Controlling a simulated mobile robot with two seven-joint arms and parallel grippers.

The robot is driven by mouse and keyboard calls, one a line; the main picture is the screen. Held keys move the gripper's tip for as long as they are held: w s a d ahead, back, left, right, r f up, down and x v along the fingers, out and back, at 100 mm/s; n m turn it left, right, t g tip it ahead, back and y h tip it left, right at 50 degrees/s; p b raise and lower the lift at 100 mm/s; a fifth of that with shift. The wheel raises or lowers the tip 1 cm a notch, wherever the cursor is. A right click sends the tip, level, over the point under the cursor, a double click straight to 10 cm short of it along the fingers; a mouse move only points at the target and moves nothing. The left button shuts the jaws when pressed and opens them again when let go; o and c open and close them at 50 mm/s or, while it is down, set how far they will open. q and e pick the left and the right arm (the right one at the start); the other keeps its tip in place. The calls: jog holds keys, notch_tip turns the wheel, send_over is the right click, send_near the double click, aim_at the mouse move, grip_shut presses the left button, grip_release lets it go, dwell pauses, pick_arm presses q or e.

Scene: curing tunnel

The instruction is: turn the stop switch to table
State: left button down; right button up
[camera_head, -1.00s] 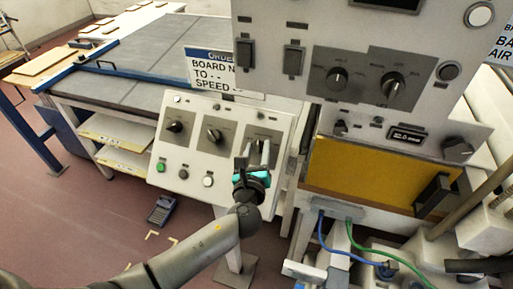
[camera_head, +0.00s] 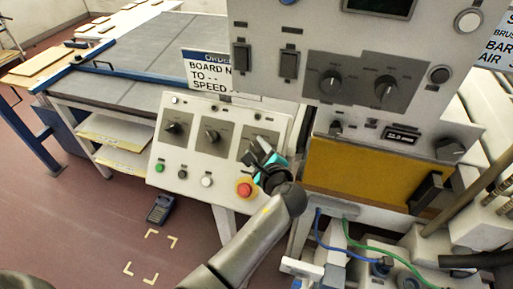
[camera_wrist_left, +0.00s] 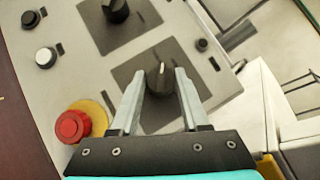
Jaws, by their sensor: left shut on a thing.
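The stop switch appears to be the black rotary knob (camera_wrist_left: 160,80) on the right grey plate (camera_head: 259,137) of the low sloped panel; its label is too small to read. In the head view my left gripper (camera_head: 262,152) covers most of this knob. In the left wrist view my left gripper (camera_wrist_left: 160,73) has one finger on each side of the knob, shut on it. The knob's white line points up in that view. My right gripper is not in view.
A red mushroom button (camera_head: 245,188) on a yellow ring sits just left of my left gripper; it also shows in the left wrist view (camera_wrist_left: 71,126). Two other knobs (camera_head: 172,128) (camera_head: 211,136) are to the left. A larger control box (camera_head: 270,25) overhangs behind.

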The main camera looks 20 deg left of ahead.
pick_arm(q)
jog(key=shift+r+n, duration=0.1)
jog(key=shift+n, duration=0.2)
jog(key=shift+c, duration=2)
grip_release()
